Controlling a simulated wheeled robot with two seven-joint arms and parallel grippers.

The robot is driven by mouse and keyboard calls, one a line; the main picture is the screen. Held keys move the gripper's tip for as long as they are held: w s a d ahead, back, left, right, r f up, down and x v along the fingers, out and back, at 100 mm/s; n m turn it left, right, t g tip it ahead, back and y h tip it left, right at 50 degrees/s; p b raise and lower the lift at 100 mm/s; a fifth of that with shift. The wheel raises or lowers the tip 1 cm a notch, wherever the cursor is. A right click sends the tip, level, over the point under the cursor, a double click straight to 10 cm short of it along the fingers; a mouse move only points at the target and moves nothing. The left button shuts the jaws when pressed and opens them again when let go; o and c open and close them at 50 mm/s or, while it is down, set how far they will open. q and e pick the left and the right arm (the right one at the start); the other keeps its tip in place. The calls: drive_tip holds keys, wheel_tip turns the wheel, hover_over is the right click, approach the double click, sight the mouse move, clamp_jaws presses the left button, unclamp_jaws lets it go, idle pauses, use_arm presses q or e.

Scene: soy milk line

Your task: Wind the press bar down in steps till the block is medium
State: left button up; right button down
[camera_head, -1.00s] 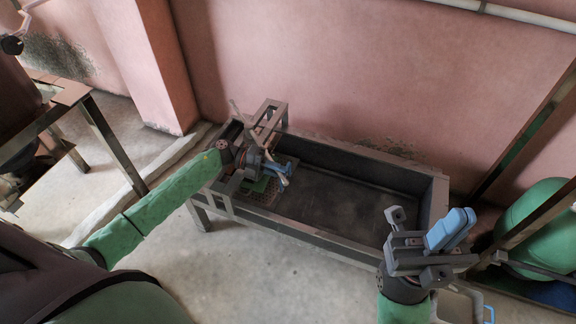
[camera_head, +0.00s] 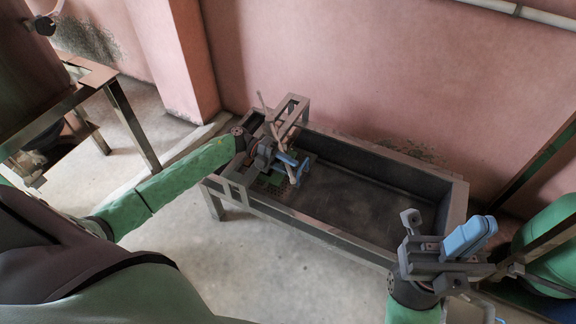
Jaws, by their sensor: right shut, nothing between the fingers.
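The press frame (camera_head: 294,103) is a grey metal frame at the left end of a dark trough. A thin pale bar (camera_head: 263,102) shows at the frame, tilted. My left gripper (camera_head: 288,165) is at the press, its blue fingers beside the bar's lower part. It is too small and overlapped to tell whether it grips anything. A green patch (camera_head: 275,181) shows below it on a perforated plate; the block itself is mostly hidden, so its thickness cannot be seen. My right gripper (camera_head: 470,237) is shut and empty, over the trough's right front corner.
The long dark trough (camera_head: 375,195) is bare to the right of the press. A metal stand (camera_head: 130,125) is at the left. A green rounded container (camera_head: 548,240) and a slanted metal post are at the right. The floor in front is clear.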

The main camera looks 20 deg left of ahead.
use_arm(q)
drive_tip(key=shift+a, duration=0.1)
drive_tip(key=a+r, duration=0.1)
drive_tip(key=a, duration=0.6)
drive_tip(key=shift+w+a+p, duration=0.25)
drive_tip(key=shift+p, duration=0.05)
